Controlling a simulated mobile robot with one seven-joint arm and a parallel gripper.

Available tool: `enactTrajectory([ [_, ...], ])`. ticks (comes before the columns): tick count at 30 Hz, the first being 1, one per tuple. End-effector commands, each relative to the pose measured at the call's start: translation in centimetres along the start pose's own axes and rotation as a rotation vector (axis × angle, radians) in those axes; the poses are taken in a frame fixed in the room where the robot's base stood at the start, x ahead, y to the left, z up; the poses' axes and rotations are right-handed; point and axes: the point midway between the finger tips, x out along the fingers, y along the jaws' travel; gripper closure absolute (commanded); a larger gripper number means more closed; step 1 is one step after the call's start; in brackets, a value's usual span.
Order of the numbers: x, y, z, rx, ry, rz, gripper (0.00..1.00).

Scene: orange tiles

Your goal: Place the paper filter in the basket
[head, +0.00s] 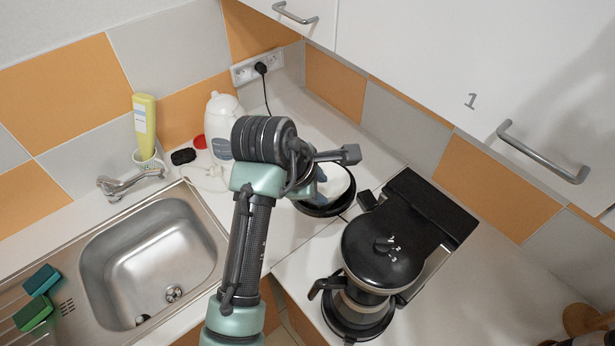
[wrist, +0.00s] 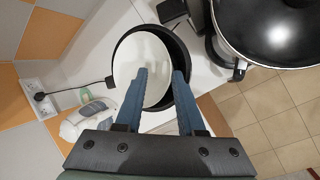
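A white round piece, apparently the paper filter (head: 335,183), lies in or over a shallow round black dish (head: 323,210). In the wrist view the white piece (wrist: 127,62) covers the dish's left part, and the dark wall of the dish (wrist: 184,62) shows at the right. I cannot tell whether this dish is the basket. My gripper (wrist: 160,72) is above it with its blue fingers apart. The left finger overlaps the white piece and the right finger overlaps the dark rim. I cannot tell if they touch. In the head view my arm hides much of this.
A black coffee maker (head: 383,250) with a round lid and a handled jug stands at the right. A steel sink (head: 150,255) is at the left.

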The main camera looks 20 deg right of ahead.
Motion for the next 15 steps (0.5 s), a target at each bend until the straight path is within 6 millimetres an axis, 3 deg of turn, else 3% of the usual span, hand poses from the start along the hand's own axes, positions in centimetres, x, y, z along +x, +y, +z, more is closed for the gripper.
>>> enactTrajectory([
  [9,-6.8,0.0,0.0,0.003,0.001,0.005,0.62],
  [15,-9.3,0.0,0.0,0.001,0.001,0.002,0.62],
])
